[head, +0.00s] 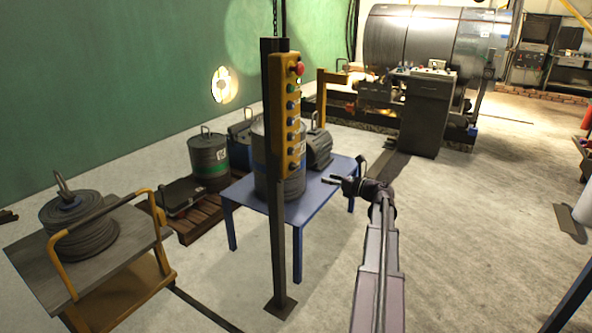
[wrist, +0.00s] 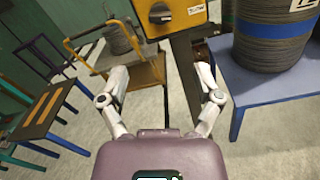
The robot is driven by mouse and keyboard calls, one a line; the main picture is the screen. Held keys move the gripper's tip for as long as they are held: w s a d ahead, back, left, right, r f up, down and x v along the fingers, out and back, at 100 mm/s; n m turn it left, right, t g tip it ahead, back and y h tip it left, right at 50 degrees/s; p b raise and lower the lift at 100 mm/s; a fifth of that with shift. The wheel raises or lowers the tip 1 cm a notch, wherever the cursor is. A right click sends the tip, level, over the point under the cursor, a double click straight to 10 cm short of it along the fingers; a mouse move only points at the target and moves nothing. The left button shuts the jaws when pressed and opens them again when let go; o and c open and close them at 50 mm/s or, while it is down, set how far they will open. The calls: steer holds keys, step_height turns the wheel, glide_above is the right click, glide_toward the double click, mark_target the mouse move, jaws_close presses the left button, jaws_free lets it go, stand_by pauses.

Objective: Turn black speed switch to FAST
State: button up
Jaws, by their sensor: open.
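A yellow control box (head: 288,115) is fixed upright on a dark post (head: 277,230), with a red button at its top and several coloured controls below. In the wrist view the box's lower end (wrist: 181,22) shows at the top, with the round black speed switch (wrist: 160,13) on its face. A small label sits right of the switch; its lettering is too small to read surely. My gripper (head: 335,180) is to the right of the post in the head view, apart from the box. In the wrist view my gripper (wrist: 160,78) is open and empty, its fingers below the switch.
A blue table (head: 312,207) with a drum (head: 265,180) stands right behind the post. A yellow-framed cart (head: 125,235) with a coil is at left.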

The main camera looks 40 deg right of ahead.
mark_target(296, 166)
steer(key=x, duration=1.3)
steer(key=shift+w, duration=0.15)
steer(key=c, duration=1.1)
